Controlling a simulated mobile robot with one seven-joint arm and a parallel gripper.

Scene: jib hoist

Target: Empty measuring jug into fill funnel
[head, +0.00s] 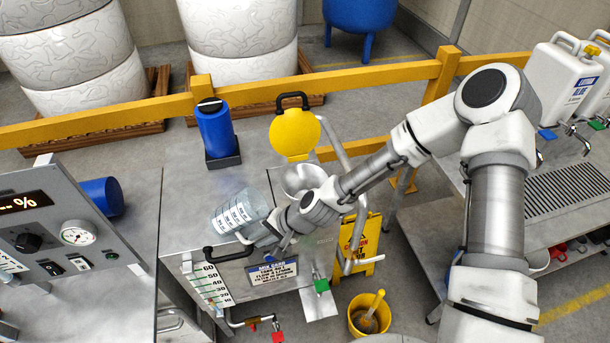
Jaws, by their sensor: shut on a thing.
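The measuring jug (238,213) is clear with white scale labels. My gripper (262,235) is shut on it, at its right side, above the grey metal tank top. The jug looks tilted; I cannot tell how much liquid is in it. The fill funnel (298,174) is a round metal bowl at the back right of the tank, just right of the jug and apart from it. Its yellow lid (295,135) stands open behind. My wrist partly covers the funnel's front, and its inside is hard to see.
A blue cylinder (216,130) stands at the tank's back edge. A control panel (60,235) is at left. A yellow rail (345,78) runs behind. A yellow bucket (370,314) and a yellow floor sign (360,245) stand in front at right. White canisters (562,82) are far right.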

